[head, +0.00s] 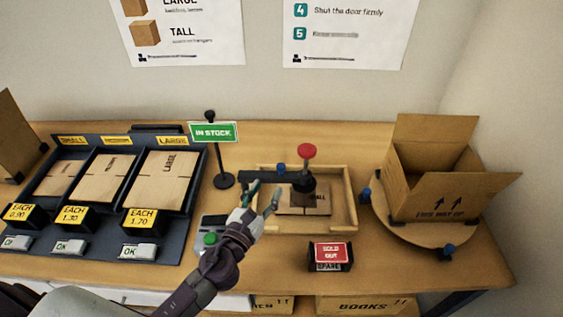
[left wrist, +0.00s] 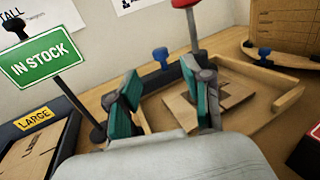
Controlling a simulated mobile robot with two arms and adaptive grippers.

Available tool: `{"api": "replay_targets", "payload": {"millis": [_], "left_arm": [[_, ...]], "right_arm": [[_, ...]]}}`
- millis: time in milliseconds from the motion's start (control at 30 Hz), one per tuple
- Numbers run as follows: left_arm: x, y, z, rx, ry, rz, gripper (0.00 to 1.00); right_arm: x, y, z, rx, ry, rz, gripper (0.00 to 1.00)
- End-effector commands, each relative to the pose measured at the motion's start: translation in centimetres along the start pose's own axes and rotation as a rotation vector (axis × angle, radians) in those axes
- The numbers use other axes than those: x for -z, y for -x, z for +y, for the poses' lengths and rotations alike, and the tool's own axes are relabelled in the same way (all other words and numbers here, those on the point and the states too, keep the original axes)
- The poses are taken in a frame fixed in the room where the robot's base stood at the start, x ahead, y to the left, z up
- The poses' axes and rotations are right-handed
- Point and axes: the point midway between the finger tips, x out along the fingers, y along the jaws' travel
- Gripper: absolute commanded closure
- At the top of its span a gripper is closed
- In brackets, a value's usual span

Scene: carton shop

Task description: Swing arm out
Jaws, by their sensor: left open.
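A dark swing arm (head: 262,177) reaches across a shallow wooden tray (head: 347,228), with a blue knob (head: 281,168) along it and a red-topped head (head: 307,151) at its right end. The head stands over a flat carton (head: 292,210) and hides part of it. In the left wrist view the blue knob (left wrist: 161,57) and the red top (left wrist: 186,3) show beyond my fingers. My left gripper (head: 264,197) is open, at the tray's left side, just in front of the arm. Nothing shows between its fingers; whether a finger touches the arm is unclear. My right gripper is out of view.
A green IN STOCK sign (head: 213,132) stands left of the arm. A grey device (head: 213,224) with a green button sits by my wrist. A SOLD OUT block (head: 330,254) is in front of the tray. An open carton (head: 430,180) stands on a round turntable (head: 405,230) at right.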

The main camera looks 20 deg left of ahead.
Motion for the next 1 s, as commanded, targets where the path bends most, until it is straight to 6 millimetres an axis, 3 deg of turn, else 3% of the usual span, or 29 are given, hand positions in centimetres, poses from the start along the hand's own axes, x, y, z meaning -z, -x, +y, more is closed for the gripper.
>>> {"api": "replay_targets", "payload": {"millis": [133, 433, 867, 1000], "left_arm": [[-0.3, -3.5, 0.0, -0.001, 0.001, -0.003, 0.51], [-0.1, -8.3, 0.0, -0.001, 0.003, -0.001, 0.51], [0.0, -9.4, 0.0, -0.001, 0.003, 0.0, 0.51], [0.0, -9.4, 0.0, -0.001, 0.003, 0.0, 0.71]], "right_arm": [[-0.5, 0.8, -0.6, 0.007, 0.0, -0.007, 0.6], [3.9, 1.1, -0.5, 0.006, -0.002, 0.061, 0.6], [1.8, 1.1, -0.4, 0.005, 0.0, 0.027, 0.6], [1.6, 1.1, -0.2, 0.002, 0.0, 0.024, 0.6]]}}
